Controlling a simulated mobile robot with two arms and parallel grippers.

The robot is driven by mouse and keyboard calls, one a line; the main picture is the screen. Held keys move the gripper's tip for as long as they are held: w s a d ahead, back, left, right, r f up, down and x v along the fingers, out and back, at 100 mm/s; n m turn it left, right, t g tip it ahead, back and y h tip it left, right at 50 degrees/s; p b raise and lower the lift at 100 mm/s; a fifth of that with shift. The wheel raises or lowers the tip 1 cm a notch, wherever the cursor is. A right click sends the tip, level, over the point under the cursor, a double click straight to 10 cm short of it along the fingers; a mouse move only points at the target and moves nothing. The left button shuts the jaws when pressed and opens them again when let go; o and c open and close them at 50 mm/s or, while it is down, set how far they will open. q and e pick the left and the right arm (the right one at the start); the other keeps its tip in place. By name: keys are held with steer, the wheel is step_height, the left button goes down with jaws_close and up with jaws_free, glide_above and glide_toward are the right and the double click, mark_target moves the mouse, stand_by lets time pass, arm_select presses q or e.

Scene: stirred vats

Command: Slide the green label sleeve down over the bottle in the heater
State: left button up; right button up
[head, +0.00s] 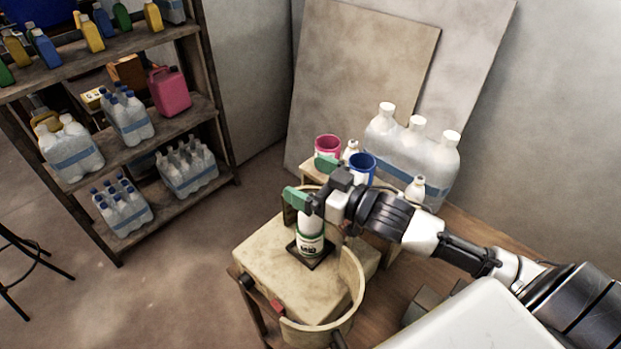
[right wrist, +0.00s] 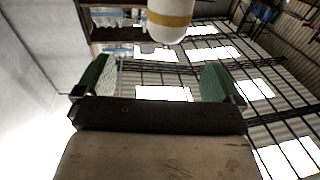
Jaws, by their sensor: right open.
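A white bottle (head: 311,224) stands upright in a dark square holder (head: 310,256) on top of the beige heater box (head: 265,262). A green-and-white label sleeve (head: 311,244) with dark print is around the lower part of the bottle, just above the holder. My right gripper (head: 306,180) is open and empty, its green fingers just above the bottle; its arm comes in from the right and the bottle's top is hidden behind it. In the right wrist view the green fingers (right wrist: 158,82) are wide apart with nothing between them. My left gripper is not in view.
A curved beige guard (head: 352,290) stands at the heater's front right. Behind are a pink cup (head: 327,145), a blue cup (head: 362,168) and large wrapped bottles (head: 412,145). A shelf (head: 110,145) with bottles stands at left. A white bottle with a yellow band (right wrist: 170,18) shows beyond the fingers.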

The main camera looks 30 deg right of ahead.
steer(key=shift+s+d+f+b, duration=0.2)
steer(key=shift+s+d+b, duration=0.15)
steer(key=shift+s, duration=0.25)
steer(key=b+v, duration=0.2)
steer(key=v, duration=0.7)
steer(key=shift+s+r, duration=0.15)
steer(key=shift+s, duration=0.05)
steer(key=shift+d, duration=0.1)
stand_by(0.4)
